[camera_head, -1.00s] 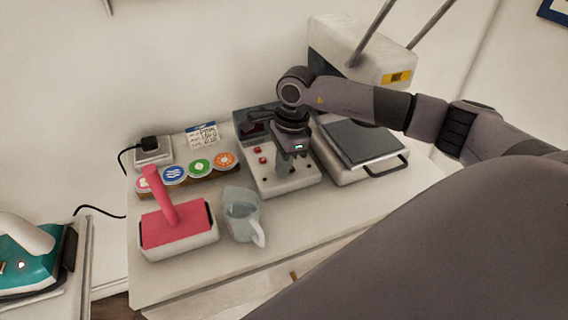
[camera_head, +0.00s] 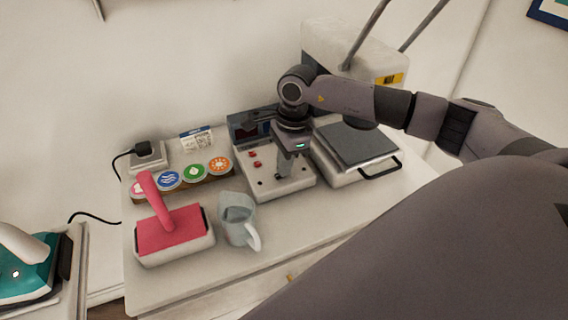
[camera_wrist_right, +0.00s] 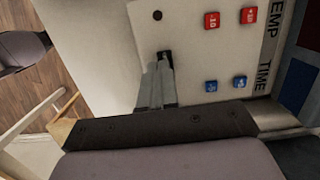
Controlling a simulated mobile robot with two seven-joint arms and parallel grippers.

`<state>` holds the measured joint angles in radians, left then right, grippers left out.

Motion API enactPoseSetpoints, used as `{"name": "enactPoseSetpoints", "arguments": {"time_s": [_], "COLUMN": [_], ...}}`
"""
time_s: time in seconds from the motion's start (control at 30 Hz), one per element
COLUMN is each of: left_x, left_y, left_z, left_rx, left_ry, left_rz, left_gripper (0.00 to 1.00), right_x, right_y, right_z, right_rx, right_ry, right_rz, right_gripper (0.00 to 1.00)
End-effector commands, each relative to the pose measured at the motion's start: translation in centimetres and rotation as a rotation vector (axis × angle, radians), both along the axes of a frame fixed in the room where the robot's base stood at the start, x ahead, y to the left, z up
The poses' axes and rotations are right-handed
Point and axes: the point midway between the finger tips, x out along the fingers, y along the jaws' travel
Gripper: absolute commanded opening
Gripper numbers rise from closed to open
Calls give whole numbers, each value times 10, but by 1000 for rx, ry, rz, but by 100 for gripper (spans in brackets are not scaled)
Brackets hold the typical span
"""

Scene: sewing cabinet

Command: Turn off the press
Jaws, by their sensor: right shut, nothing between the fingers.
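The press's white control box (camera_head: 262,183) stands on the white cabinet top, with red buttons (camera_head: 253,159) on its sloped face. In the right wrist view its panel (camera_wrist_right: 190,85) shows two red and two blue buttons (camera_wrist_right: 211,86), and TEMP and TIME lettering. A small dark switch or slot (camera_wrist_right: 165,57) is at the fingertips. My right gripper (camera_head: 284,172) points down over the box's front face, shut and empty. Its fingertips, also in the wrist view (camera_wrist_right: 160,68), are at the dark switch; I cannot tell whether they touch. The switch's position is partly hidden. My left gripper is out of view.
A flat unit with a dark plate and handle (camera_head: 355,147) stands right of the box. A teal iron (camera_head: 25,280) is far left.

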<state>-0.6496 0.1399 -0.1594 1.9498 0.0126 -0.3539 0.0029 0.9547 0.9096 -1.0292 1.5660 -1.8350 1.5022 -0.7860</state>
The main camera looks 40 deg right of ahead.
Motion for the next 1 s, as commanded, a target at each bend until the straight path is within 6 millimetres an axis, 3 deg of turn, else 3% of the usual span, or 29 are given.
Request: {"name": "enactPoseSetpoints", "arguments": {"time_s": [0.2, 0.6, 0.8, 1.0], "left_x": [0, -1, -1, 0], "left_y": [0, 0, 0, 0], "left_z": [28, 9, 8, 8], "left_rx": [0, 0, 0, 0], "left_ry": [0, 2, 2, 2], "left_rz": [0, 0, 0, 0], "left_gripper": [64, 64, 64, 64], "right_x": [1, 4, 4, 4], "right_y": [-2, 10, 12, 12], "right_z": [42, 118, 133, 134], "right_rx": [-2, -1, 0, 0], "right_ry": [-3, -3, 0, 1], "right_rz": [-6, -4, -5, -5], "right_gripper": [0, 0, 0, 0]}}
